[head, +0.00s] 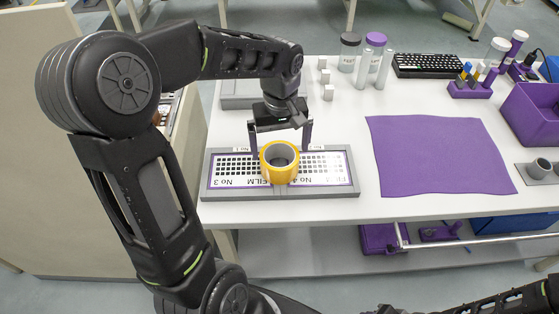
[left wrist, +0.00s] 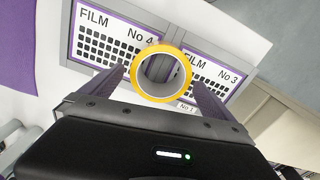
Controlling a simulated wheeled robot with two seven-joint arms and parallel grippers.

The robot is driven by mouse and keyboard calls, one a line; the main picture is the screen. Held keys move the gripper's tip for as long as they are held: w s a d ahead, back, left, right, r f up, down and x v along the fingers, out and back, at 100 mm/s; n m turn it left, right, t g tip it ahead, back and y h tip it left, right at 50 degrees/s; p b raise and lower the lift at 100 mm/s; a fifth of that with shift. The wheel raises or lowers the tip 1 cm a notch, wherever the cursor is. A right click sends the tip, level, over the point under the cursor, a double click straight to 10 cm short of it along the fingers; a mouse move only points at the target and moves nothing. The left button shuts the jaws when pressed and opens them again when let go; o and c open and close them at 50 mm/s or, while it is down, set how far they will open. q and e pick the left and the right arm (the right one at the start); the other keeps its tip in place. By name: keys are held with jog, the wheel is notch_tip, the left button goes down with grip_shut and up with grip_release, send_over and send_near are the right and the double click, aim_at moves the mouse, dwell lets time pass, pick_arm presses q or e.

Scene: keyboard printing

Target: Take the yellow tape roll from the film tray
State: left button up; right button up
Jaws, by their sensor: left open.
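The yellow tape roll (head: 265,163) lies on the grey film tray (head: 345,190), over the middle between the No 3 and No 4 film cards. In the left wrist view the roll (left wrist: 184,72) shows its yellow ring and pale core, between the fingers. My left gripper (head: 281,145) is open, with one finger on each side of the roll; it also shows in the left wrist view (left wrist: 160,85). I cannot tell whether the fingers touch the roll. My right gripper is not in view; only part of the right arm shows at the lower right.
A purple mat (head: 440,155) lies right of the tray on the white table (head: 330,225). Small white blocks (head: 328,92), jars (head: 349,52) and a dark keyboard (head: 440,66) stand behind. A purple bin (head: 530,115) is at the right. The table front is clear.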

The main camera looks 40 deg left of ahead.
pick_arm(q)
notch_tip(320, 180, down, 5)
jog(key=shift+r+p, duration=0.1)
jog(key=shift+p, duration=0.25)
jog(key=shift+c, duration=0.2)
jog(key=c, duration=1.2)
jog(key=shift+c, duration=0.2)
notch_tip(320, 180, up, 10)
jog(key=shift+b, duration=0.3)
